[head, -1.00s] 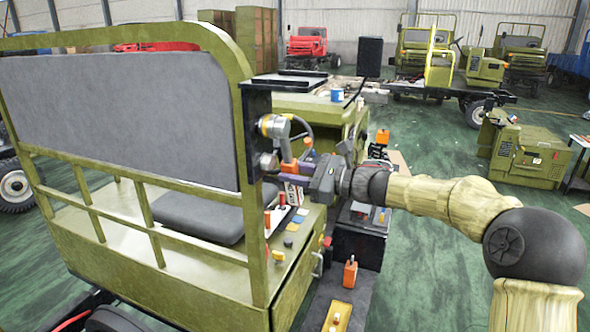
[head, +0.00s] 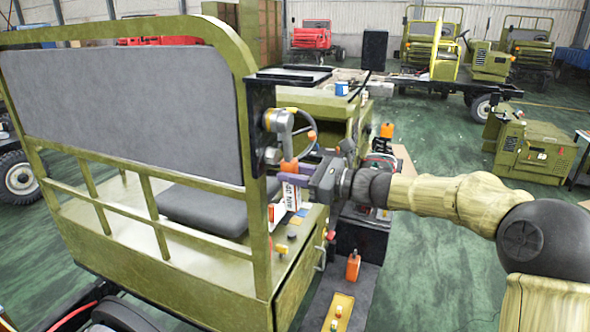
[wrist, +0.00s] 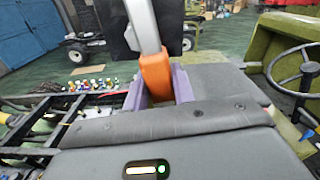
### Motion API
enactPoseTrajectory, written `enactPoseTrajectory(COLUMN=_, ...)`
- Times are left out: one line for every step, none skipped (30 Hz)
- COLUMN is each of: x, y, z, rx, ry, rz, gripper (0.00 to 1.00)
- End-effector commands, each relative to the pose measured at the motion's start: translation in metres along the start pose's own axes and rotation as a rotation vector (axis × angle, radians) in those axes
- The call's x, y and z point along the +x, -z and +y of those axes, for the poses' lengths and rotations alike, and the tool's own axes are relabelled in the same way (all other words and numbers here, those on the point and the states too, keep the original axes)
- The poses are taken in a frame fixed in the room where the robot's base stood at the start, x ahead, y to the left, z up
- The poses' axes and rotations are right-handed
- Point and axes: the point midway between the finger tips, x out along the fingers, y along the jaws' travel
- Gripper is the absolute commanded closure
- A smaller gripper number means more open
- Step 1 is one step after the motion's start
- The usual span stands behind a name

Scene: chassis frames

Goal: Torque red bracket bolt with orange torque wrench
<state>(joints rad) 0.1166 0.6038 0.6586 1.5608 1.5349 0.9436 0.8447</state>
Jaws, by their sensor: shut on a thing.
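My gripper (head: 289,179) is shut on the orange handle of the torque wrench (head: 289,166). In the wrist view the orange wrench handle (wrist: 155,76) stands between my purple fingers (wrist: 158,88), with its grey shaft rising out of the top of the picture. In the head view the wrench's grey upper end (head: 279,121) is close to the black bracket plate (head: 261,128) on the green seat frame's post. I cannot tell whether it touches anything there. I cannot make out a red bracket bolt; it may be hidden behind the wrench or plate.
The green vehicle frame with its grey backrest (head: 120,105) fills the left. A grey seat (head: 215,205) and a white labelled box (head: 291,195) are below the wrench.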

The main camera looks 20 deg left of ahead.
Motion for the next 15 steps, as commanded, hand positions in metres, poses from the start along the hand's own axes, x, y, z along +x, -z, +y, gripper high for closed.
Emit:
enactPoseTrajectory(x=0.0, y=-0.002, z=0.002, rx=0.016, ry=0.0, rz=-0.002, gripper=1.0)
enactPoseTrajectory(x=0.0, y=-0.002, z=0.003, rx=0.025, ry=0.0, rz=-0.002, gripper=1.0)
enactPoseTrajectory(x=0.0, y=-0.002, z=0.004, rx=0.037, ry=0.001, rz=-0.002, gripper=1.0)
enactPoseTrajectory(x=0.0, y=-0.002, z=0.005, rx=0.046, ry=0.001, rz=-0.002, gripper=1.0)
enactPoseTrajectory(x=0.0, y=-0.002, z=0.006, rx=0.056, ry=0.001, rz=-0.002, gripper=1.0)
enactPoseTrajectory(x=0.0, y=-0.002, z=0.008, rx=0.068, ry=0.001, rz=-0.003, gripper=1.0)
enactPoseTrajectory(x=0.0, y=-0.002, z=0.009, rx=0.078, ry=0.001, rz=-0.003, gripper=1.0)
enactPoseTrajectory(x=0.0, y=-0.002, z=0.01, rx=0.086, ry=0.001, rz=-0.003, gripper=1.0)
enactPoseTrajectory(x=0.0, y=-0.002, z=0.011, rx=0.096, ry=0.001, rz=-0.002, gripper=1.0)
enactPoseTrajectory(x=0.0, y=-0.002, z=0.012, rx=0.102, ry=0.0, rz=-0.002, gripper=1.0)
enactPoseTrajectory(x=0.0, y=-0.002, z=0.013, rx=0.106, ry=0.0, rz=-0.002, gripper=1.0)
enactPoseTrajectory(x=0.0, y=-0.002, z=0.013, rx=0.109, ry=0.0, rz=-0.002, gripper=1.0)
enactPoseTrajectory(x=0.0, y=-0.002, z=0.013, rx=0.11, ry=0.0, rz=-0.002, gripper=1.0)
enactPoseTrajectory(x=0.0, y=-0.001, z=0.013, rx=0.111, ry=0.0, rz=-0.003, gripper=1.0)
enactPoseTrajectory(x=0.0, y=-0.001, z=0.013, rx=0.11, ry=0.0, rz=-0.003, gripper=1.0)
